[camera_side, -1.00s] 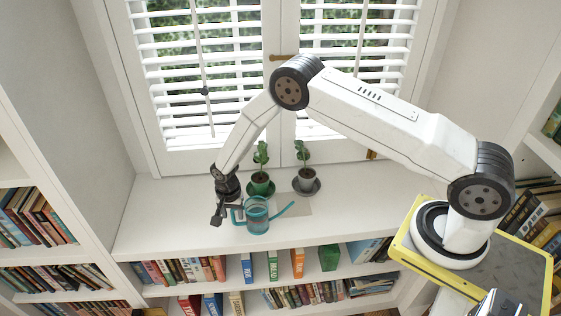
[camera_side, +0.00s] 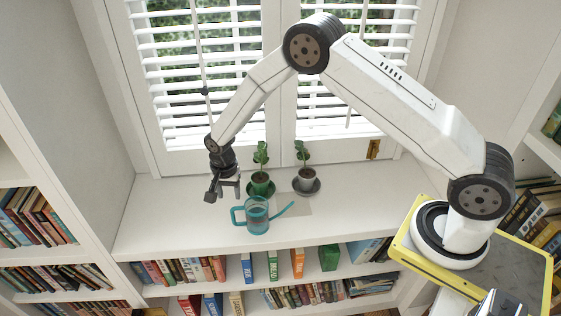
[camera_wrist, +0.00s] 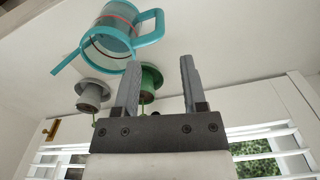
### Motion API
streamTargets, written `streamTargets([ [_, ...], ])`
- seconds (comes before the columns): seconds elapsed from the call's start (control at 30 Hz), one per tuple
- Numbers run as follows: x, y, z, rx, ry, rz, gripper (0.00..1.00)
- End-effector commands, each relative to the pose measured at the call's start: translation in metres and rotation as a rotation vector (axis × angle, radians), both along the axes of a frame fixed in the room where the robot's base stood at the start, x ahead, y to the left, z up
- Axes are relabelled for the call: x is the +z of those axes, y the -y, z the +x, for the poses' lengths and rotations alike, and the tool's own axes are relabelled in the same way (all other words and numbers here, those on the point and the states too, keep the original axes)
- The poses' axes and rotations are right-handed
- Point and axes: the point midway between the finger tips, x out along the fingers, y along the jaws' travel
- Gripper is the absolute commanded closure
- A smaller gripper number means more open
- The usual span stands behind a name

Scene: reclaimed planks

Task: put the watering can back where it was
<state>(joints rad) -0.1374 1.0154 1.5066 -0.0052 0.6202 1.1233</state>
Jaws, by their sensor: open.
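The watering can (camera_side: 257,216), clear with teal rim, handle and spout, stands upright on the white window ledge (camera_side: 165,215). Its handle points left and its spout right. My gripper (camera_side: 224,196) is open and empty, above and to the left of the handle, apart from it. A pale flat square (camera_side: 296,208) lies on the ledge right of the can, partly behind the spout.
A plant in a green pot (camera_side: 261,180) stands close behind the can. A second plant in a grey pot (camera_side: 306,180) stands on a dark saucer right of it. Shuttered windows (camera_side: 200,80) close off the back. Bookshelves (camera_side: 180,271) lie below the ledge's front edge. The ledge's left part is clear.

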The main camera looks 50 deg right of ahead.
Motion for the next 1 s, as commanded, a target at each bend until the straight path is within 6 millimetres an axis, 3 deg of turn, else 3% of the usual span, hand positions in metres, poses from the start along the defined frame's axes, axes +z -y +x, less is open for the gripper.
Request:
streamTargets([
  [0.3, 0.03, 0.0, 0.0, 0.0, 0.0, 0.0, 0.46],
  [1.0, 0.035, 0.0, 0.0, 0.001, 0.0, 0.0, 0.46],
])
